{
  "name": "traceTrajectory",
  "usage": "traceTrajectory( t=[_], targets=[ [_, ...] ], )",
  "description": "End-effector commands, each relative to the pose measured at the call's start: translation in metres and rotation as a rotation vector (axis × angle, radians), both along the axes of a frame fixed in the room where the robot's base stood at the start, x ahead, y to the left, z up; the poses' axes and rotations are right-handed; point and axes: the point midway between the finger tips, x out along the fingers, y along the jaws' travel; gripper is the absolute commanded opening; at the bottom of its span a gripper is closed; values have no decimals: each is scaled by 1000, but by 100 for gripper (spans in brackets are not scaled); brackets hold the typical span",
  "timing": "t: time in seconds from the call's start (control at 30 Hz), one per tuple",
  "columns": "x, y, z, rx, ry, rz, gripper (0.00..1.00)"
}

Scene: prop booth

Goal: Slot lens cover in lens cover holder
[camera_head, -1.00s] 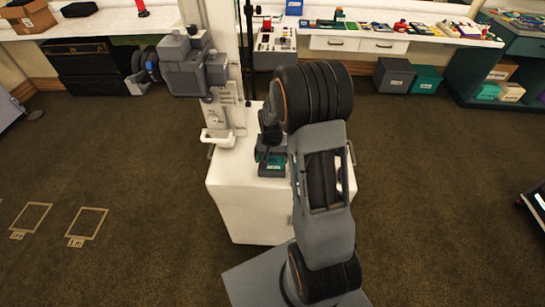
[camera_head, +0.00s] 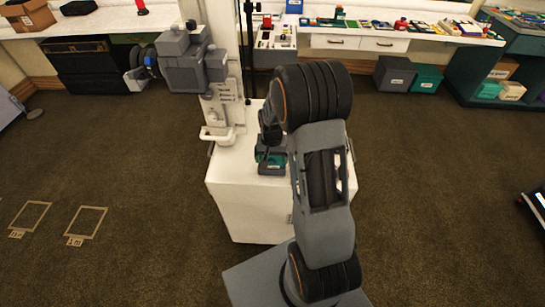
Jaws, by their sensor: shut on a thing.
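My gripper (camera_head: 268,143) is small and dark at the end of my arm, over the top of a white cabinet. It points down at a dark grey block with a teal patch (camera_head: 272,159) on the cabinet top. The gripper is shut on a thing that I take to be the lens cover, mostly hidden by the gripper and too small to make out. I cannot tell whether the block is the lens cover holder, or whether the held thing touches it. My own arm covers the cabinet's right part.
The white cabinet (camera_head: 245,205) stands on open carpet. A grey camera (camera_head: 190,60) is mounted on a white column with a handle at the cabinet's back left. A long white counter (camera_head: 400,38) with small items runs behind. Grey and teal bins (camera_head: 395,74) stand below it.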

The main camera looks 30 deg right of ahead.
Motion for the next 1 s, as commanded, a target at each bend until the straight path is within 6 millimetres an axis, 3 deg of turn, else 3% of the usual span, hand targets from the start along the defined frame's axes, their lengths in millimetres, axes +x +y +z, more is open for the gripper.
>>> traceTrajectory(
  t=[0.3,0.73,0.77,0.8,1.0],
  targets=[
    [0,0,-12,0,0,0,69],
    [0,0,-12,0,0,0,69],
    [0,0,-12,0,0,0,96],
    [0,0,-12,0,0,0,100],
    [0,0,-12,0,0,0,100]
  ],
)
